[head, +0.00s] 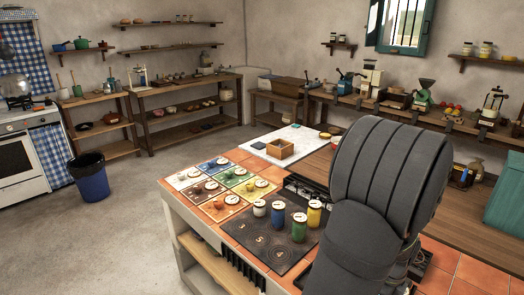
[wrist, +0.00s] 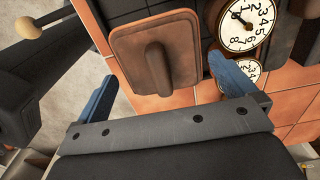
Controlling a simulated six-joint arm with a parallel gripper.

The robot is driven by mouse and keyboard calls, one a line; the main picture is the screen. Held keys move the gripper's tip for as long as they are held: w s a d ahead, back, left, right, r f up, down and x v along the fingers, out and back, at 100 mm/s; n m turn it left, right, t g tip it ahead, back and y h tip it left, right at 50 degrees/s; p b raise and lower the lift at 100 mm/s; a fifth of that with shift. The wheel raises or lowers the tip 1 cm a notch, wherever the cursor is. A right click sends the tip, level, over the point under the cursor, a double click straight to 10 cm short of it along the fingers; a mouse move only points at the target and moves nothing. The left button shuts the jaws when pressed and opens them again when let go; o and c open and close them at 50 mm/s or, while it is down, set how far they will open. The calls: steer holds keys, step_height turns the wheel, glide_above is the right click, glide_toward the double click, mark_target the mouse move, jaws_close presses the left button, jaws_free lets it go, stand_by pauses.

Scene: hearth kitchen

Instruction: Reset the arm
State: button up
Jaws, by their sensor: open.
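My gripper (wrist: 162,76) shows in the wrist view as two blue fingers spread wide apart with nothing between them. Beyond the fingers is a flat brown plate with a raised bar handle (wrist: 155,58). I cannot tell how far it is from the fingertips. In the head view my dark arm fills the right front and the fingers are hidden.
A black panel (head: 249,249) on the tiled counter (head: 233,155) bears white, blue, green and yellow canisters (head: 314,213). Coloured squares with dials (head: 241,173) lie behind. A wooden box (head: 281,150) stands on a pale slab. The wrist view shows a clock dial (wrist: 240,28).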

steer(key=shift+r, duration=0.9)
